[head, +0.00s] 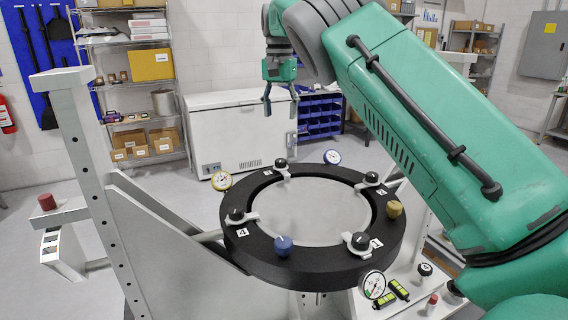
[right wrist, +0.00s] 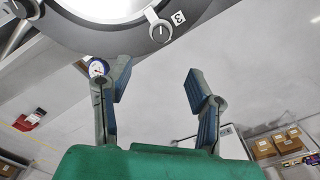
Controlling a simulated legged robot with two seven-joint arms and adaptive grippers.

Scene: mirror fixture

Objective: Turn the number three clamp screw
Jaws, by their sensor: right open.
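A black ring fixture (head: 300,268) stands in the middle of the head view, with black clamp screws on light clamps around it. The number three clamp screw (head: 281,163) is at the far left of the ring, next to a small number label. In the right wrist view, the number three clamp screw (right wrist: 160,31) is at the top beside the label 3. My right gripper (head: 281,108) is open and empty, pointing down beyond the ring's far side. In the right wrist view, its fingers (right wrist: 157,78) are spread, with the screw apart from them. My left gripper is out of view.
A blue-rimmed gauge (head: 332,157) sits on the ring's far edge. A blue knob (head: 283,245) and a gold knob (head: 394,209) stand on the ring. A white post (head: 90,150) rises at left. A white freezer (head: 240,130) is behind.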

